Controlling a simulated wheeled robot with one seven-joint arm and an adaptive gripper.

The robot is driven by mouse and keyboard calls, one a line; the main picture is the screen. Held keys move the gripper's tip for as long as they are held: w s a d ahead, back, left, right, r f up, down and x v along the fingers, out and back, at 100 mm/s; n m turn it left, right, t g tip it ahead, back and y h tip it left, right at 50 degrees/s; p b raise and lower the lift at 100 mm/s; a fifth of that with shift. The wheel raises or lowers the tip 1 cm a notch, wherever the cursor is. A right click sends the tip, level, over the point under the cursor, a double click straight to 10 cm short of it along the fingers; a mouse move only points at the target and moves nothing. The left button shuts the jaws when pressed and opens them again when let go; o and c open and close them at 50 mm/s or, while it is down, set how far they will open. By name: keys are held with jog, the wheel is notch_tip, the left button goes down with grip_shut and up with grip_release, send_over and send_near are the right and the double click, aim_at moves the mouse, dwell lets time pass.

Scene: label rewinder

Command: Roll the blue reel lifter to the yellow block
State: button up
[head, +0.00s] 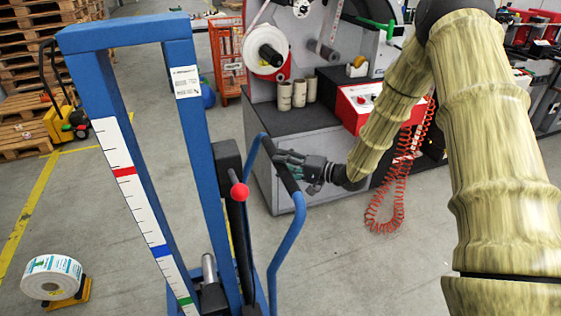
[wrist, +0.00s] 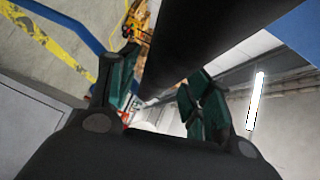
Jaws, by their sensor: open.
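The blue reel lifter (head: 185,110) stands upright in the left-middle of the head view, with a scale on its near post and a red knob beside the mast. Its bent blue handle (head: 287,240) has a black grip (head: 283,168). My gripper (head: 284,160) is at that grip, fingers pointing left. In the wrist view my gripper (wrist: 160,92) is open, with the black grip (wrist: 205,35) running between or just past its fingers; contact cannot be told. A yellow block-like piece (head: 86,292) shows at lower left, partly hidden by a white label reel (head: 52,277).
The rewinder machine (head: 300,120) stands behind my gripper, with a red control box (head: 362,107) and a hanging red coiled hose (head: 385,215). Pallets (head: 22,75) and a yellow pallet truck (head: 60,122) are at back left. Floor between lifter and label reel looks clear.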

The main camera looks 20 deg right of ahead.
jog(key=shift+x, duration=0.8)
jog(key=shift+f, duration=0.1)
grip_shut()
